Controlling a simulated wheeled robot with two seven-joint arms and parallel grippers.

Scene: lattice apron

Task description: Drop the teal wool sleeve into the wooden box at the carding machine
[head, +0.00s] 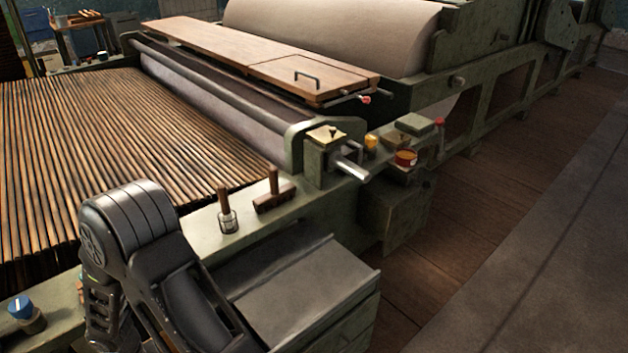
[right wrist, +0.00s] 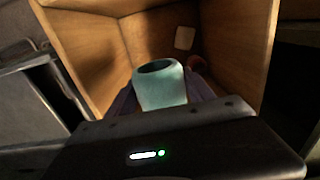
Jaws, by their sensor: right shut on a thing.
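The teal wool sleeve (right wrist: 161,88) shows in the right wrist view as a short upright tube with a dark open top. My right gripper (right wrist: 163,98) is shut on it, with a dark finger on each side. The wooden box (right wrist: 95,58) surrounds the sleeve in this view, with its brown inner walls to the left, behind and to the right. The sleeve appears to be at or inside the box opening; its lower end and the box floor are hidden by my gripper. The head view shows neither the sleeve nor the box. My left gripper is out of view.
In the head view, the green carding machine has a slatted feed bed (head: 130,150), a wooden cover (head: 240,55) and a grey ledge (head: 300,285). Floor is clear at right.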

